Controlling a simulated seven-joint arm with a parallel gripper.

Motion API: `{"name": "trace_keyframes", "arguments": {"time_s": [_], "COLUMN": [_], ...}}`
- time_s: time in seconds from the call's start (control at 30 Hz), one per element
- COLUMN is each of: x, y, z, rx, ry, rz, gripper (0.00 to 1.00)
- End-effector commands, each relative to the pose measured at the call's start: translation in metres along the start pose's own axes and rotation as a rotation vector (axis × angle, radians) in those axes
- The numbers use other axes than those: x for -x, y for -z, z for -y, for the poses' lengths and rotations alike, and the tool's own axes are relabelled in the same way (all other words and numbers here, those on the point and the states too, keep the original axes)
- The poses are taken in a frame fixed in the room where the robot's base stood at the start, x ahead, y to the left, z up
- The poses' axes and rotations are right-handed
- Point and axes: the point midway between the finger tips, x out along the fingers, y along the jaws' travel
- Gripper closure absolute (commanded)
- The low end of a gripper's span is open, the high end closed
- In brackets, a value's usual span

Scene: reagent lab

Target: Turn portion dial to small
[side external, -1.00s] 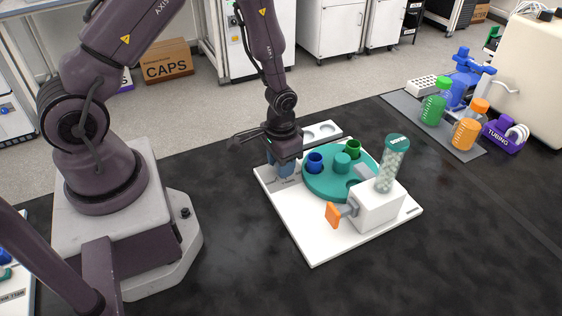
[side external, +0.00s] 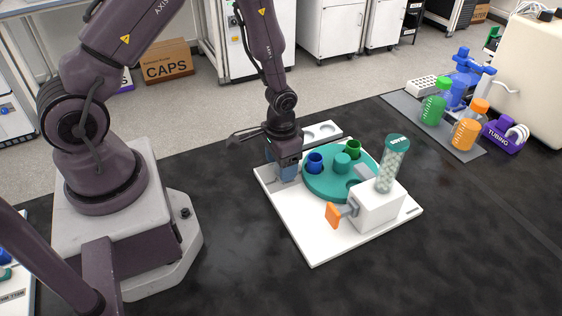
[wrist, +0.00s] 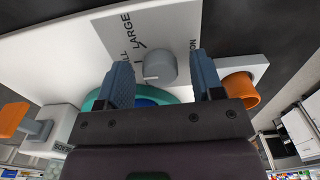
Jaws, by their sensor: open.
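The portion dial is a round grey knob (wrist: 160,66) with a white pointer line, on a grey label plate (wrist: 118,38) of the white base. The plate reads "LARGE", a partly hidden word ending in "LL", and a partly hidden "PORTION". The line lies near the knob's lower edge in the wrist view. My gripper (wrist: 161,60) is open, with one blue-grey finger on each side of the knob and visible gaps. In the side view my gripper (side external: 285,174) is low over the base's left corner, and its fingers hide the knob.
A teal turntable (side external: 318,191) with blue (side external: 315,163) and green (side external: 353,149) cups is close to the right. A white dispenser box (side external: 377,207) has an orange handle (side external: 333,215) and a bead-filled tube (side external: 391,166). An orange cup (wrist: 240,90) is near the right finger in the wrist view.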

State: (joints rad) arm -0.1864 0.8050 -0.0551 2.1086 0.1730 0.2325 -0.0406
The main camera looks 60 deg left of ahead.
Motion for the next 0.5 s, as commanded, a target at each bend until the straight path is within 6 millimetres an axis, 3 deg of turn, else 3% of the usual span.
{"name": "trace_keyframes", "arguments": {"time_s": [0.27,0.5], "x": [0.017,0.067], "y": [0.001,0.001], "z": [0.001,0.001], "rx": [0.001,0.001], "ry": [0.000,0.001], "rz": [-0.004,-0.007], "gripper": [0.39,0.39]}}
